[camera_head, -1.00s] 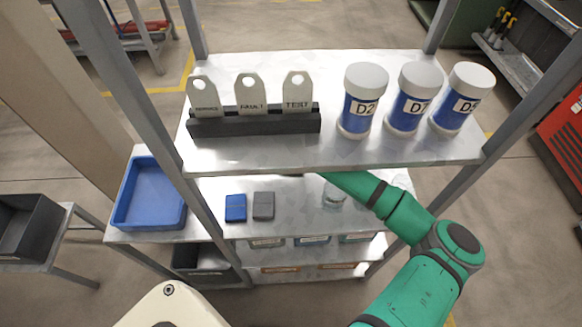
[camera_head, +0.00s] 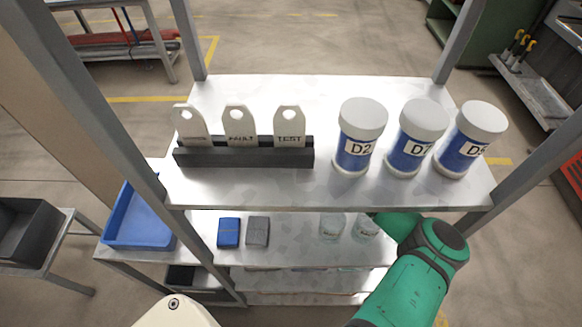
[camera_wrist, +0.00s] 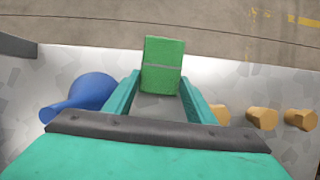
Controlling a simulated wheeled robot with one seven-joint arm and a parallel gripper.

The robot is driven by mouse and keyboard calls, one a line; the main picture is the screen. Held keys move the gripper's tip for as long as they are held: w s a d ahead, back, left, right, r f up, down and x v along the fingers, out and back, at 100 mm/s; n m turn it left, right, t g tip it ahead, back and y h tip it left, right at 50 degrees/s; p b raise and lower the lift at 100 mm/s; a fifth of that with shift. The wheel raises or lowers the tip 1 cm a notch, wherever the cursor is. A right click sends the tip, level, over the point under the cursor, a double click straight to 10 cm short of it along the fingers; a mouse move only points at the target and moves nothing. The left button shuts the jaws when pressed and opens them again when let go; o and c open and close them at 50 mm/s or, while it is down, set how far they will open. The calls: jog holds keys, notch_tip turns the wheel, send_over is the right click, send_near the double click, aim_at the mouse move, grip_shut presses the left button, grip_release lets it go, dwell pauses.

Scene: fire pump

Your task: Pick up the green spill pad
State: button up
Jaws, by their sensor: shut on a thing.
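The green spill pad (camera_wrist: 162,65) is a flat green block with a pale line across it, seen in the wrist view. My gripper (camera_wrist: 158,92) is shut on it, with the two teal fingers on either side of its near end. In the wrist view the pad stands out beyond the fingertips, over the far edge of a grey shelf. In the head view my gripper and the pad are hidden under the upper shelf; only my green arm shows at the right.
A blue funnel-like object (camera_wrist: 80,98) lies left of my fingers, and several orange pieces (camera_wrist: 262,118) lie right. On the middle shelf are a blue pad (camera_head: 229,232), a grey pad (camera_head: 257,231) and clear jars (camera_head: 331,226). The upper shelf (camera_head: 240,185) bears tags and labelled bottles.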

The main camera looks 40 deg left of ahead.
jog(key=shift+w+a, duration=0.2)
jog(key=shift+a, duration=0.05)
jog(key=shift+a, duration=0.1)
jog(key=o, duration=1.1)
jog(key=shift+w, duration=0.1)
